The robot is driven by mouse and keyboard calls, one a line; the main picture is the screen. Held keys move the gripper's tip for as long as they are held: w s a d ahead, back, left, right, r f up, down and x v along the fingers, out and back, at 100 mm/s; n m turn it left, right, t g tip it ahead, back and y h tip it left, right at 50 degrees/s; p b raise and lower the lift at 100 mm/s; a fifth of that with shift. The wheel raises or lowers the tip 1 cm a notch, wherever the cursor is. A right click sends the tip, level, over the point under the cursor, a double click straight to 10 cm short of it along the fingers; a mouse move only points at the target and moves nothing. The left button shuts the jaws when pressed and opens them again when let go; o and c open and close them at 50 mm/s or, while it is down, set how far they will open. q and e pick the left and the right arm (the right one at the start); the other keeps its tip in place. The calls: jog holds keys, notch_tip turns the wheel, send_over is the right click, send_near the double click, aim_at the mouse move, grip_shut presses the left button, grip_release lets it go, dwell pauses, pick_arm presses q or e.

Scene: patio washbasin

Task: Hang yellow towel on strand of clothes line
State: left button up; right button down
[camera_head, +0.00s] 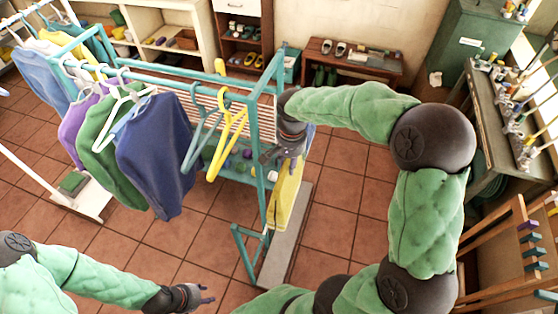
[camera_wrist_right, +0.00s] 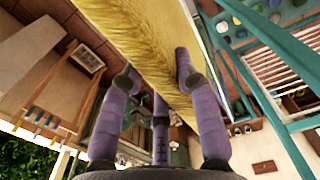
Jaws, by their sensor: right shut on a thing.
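The yellow towel (camera_head: 285,197) hangs down from my right gripper (camera_head: 283,152) at the right end of the teal drying rack (camera_head: 266,105). In the right wrist view the towel (camera_wrist_right: 135,35) runs between the purple fingers of my right gripper (camera_wrist_right: 158,80), which is shut on it. Pale strands (camera_head: 205,97) run along the rack between its teal bars; they also show in the right wrist view (camera_wrist_right: 290,58), apart from the towel's visible part. My left gripper (camera_head: 200,296) is low at the front, away from the rack, and looks open and empty.
Yellow hangers (camera_head: 228,135) and several garments on hangers, including a dark blue one (camera_head: 155,155), hang on the rack's left and middle. A wooden shoe bench (camera_head: 355,62) stands behind. A workbench (camera_head: 490,130) and wooden rack (camera_head: 520,235) are at right.

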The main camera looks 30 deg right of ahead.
jog(key=s+d+b, duration=0.1)
jog(key=s+d, duration=0.7)
jog(key=s, duration=0.1)
jog(key=shift+s+r, duration=0.2)
jog(key=shift+r, duration=0.2)
